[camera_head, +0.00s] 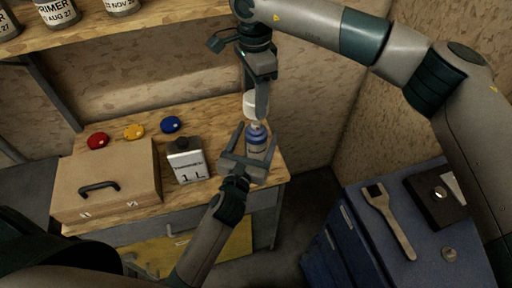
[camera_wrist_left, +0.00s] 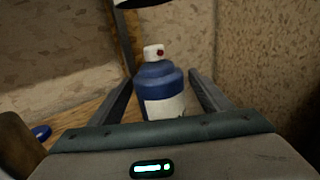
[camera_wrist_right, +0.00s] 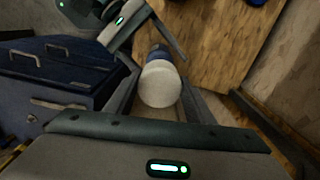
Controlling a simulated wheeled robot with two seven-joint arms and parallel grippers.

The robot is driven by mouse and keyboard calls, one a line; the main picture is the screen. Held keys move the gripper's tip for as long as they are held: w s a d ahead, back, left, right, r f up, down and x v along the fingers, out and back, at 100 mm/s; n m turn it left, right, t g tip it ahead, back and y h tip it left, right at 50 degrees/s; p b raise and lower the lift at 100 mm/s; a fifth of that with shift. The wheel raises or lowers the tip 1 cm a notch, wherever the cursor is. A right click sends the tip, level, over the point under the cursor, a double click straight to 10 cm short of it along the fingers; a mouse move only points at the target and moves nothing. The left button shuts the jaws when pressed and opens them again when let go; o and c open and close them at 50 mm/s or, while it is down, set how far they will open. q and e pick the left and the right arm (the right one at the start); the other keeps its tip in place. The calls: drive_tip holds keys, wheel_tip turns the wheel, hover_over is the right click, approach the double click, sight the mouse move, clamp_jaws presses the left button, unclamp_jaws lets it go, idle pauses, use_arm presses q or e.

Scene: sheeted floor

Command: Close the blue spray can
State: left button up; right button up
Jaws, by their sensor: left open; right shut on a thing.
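The blue spray can (camera_head: 256,143) stands upright at the right end of the wooden workbench, with a white nozzle on top that shows clearly in the left wrist view (camera_wrist_left: 153,51). My left gripper (camera_head: 250,150) is open, with its fingers on both sides of the can; gaps show beside the can in the left wrist view. My right gripper (camera_head: 257,100) is shut on the white cap (camera_wrist_right: 160,84) and holds it above the can. The cap's lower rim shows at the top of the left wrist view (camera_wrist_left: 140,3), apart from the nozzle.
A tan toolbox (camera_head: 107,181) and a 1 L container (camera_head: 187,164) stand left of the can. Red (camera_head: 98,141), yellow (camera_head: 133,132) and blue (camera_head: 171,124) lids lie behind. A blue cabinet (camera_head: 362,238) with tools on top stands at right. Walls are close behind and right.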

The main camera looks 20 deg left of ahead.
sight(255, 123)
use_arm(q)
drive_tip(key=c, duration=1.6)
use_arm(e)
drive_tip(key=shift+f, duration=2.5)
drive_tip(key=shift+f, duration=0.1)
drive_tip(key=shift+f, duration=0.8)
drive_tip(key=shift+f, duration=0.6)
drive_tip(key=o, duration=1.1)
drive_tip(key=shift+r, duration=0.1)
